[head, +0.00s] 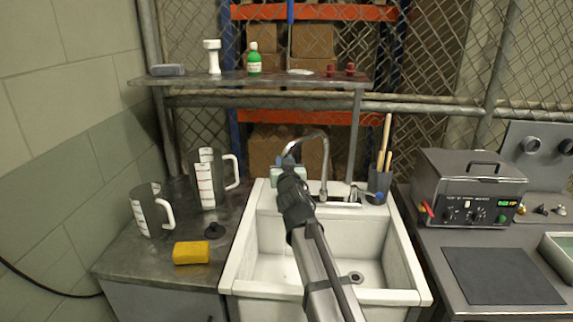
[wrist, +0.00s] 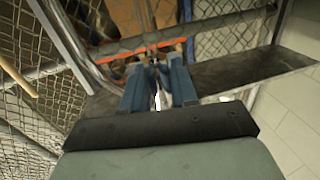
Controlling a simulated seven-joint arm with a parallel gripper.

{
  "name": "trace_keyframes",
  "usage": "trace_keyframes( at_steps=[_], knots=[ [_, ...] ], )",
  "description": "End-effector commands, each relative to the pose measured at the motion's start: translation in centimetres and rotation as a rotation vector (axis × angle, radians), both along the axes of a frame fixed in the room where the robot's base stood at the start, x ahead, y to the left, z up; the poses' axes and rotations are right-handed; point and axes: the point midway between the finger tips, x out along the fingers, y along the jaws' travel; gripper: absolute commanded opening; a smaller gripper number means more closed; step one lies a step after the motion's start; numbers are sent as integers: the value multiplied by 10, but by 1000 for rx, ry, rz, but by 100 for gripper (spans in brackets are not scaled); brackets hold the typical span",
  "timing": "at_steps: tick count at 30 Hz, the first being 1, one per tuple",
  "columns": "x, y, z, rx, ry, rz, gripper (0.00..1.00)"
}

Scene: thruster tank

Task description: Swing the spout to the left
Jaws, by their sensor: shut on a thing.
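The spout (head: 325,160) is a curved metal tube that rises from the back rim of the white sink (head: 412,270) and arches to the left. My gripper (head: 288,160) is at the free left end of the spout, with its blue fingers shut on it. In the wrist view, the two blue fingers (wrist: 158,82) close around a narrow bright piece between them; the spout's tip is mostly hidden there. The faucet base sits behind my arm at the sink's back rim, with a lever handle (head: 365,193) to its right.
Measuring jugs (head: 207,180), a yellow sponge (head: 191,253) and a black stopper (head: 214,230) are on the left counter. A shelf (head: 250,80) with bottles hangs above the sink. A holder with wooden sticks (head: 380,182) stands right of the faucet. A heater box (head: 470,190) is farther right.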

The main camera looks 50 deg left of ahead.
Motion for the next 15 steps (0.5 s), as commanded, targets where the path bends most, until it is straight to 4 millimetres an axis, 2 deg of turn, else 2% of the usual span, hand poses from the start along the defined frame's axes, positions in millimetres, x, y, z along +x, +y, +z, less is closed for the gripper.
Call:
trace_keyframes(
  at_steps=[5,6,12,15],
  knots=[
    [-1,0,0,-1,-4,1,0],
    [-1,0,0,-1,-4,1,29],
    [0,0,0,-1,-2,1,46],
    [0,0,0,-1,-2,0,46]
  ],
)
